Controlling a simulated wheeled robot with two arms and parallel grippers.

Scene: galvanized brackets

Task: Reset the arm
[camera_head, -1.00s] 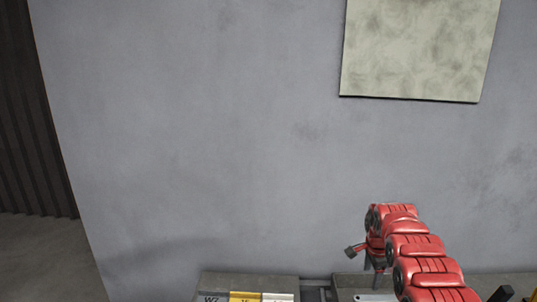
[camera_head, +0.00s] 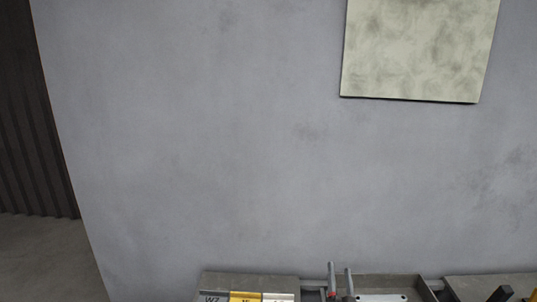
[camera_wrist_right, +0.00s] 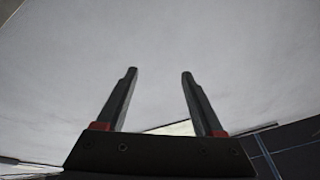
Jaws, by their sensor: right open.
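My right gripper (camera_head: 340,267) shows at the bottom edge of the head view, just right of the middle. Its two grey fingers point up, apart from each other, with a bit of red low on one. In the right wrist view the same gripper (camera_wrist_right: 159,75) is open, with nothing between its fingers and a plain pale surface beyond. The rest of the right arm is below the head view. My left gripper is in neither view.
A grey wall (camera_head: 200,150) fills most of the head view, with a pale square panel (camera_head: 420,50) at upper right. Along the bottom edge are a grey box (camera_head: 250,281) with grey, yellow and white labels and a grey tray (camera_head: 385,280). A dark ribbed surface (camera_head: 35,120) stands at left.

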